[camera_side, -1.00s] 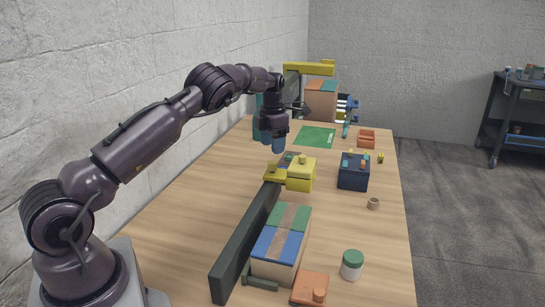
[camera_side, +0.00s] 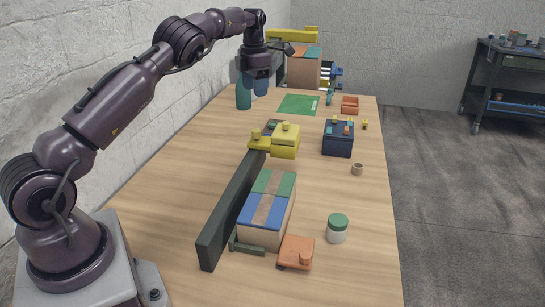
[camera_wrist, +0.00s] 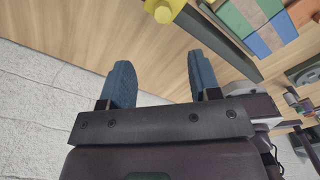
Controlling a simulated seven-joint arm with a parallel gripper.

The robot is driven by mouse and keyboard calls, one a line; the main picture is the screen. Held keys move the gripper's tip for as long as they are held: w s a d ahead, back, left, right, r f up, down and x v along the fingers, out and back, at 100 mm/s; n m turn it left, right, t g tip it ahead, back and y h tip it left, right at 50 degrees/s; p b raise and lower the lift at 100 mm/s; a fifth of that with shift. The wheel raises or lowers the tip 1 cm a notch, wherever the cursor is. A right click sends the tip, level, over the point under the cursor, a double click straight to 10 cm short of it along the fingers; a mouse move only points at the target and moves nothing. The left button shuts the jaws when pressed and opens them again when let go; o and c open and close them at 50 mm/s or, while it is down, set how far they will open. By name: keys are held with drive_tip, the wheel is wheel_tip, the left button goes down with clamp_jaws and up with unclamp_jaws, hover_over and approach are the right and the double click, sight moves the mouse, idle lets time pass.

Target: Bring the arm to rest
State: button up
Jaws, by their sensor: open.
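My gripper (camera_side: 257,88) hangs from the raised arm above the far left part of the table, near the wall. Its blue fingers point down.
On the wooden table (camera_side: 150,200) stand a dark rail (camera_side: 228,215), a yellow clamp-like block (camera_side: 286,142), a striped box (camera_side: 264,210), a navy box (camera_side: 337,140) and a green-lidded jar (camera_side: 337,229). A green mat (camera_side: 299,104) lies farther back. The left strip is clear.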

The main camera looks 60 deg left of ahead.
drive_tip(key=s+d+r+m+t, duration=0.2)
drive_tip(key=s+d+r+m, duration=0.1)
drive_tip(key=s+d+m, duration=0.6)
drive_tip(key=s+d+r+m+t, duration=0.1)
drive_tip(key=s+d+r+m, duration=0.2)
drive_tip(key=s+d+m, duration=0.7)
drive_tip(key=s+d+r+m+t, duration=0.2)
drive_tip(key=s+d+r+m, duration=0.2)
drive_tip(key=s+d+m, duration=0.6)
drive_tip(key=m, duration=0.7)
drive_tip(key=shift+t, duration=0.3)
drive_tip(key=shift+c, duration=0.4)
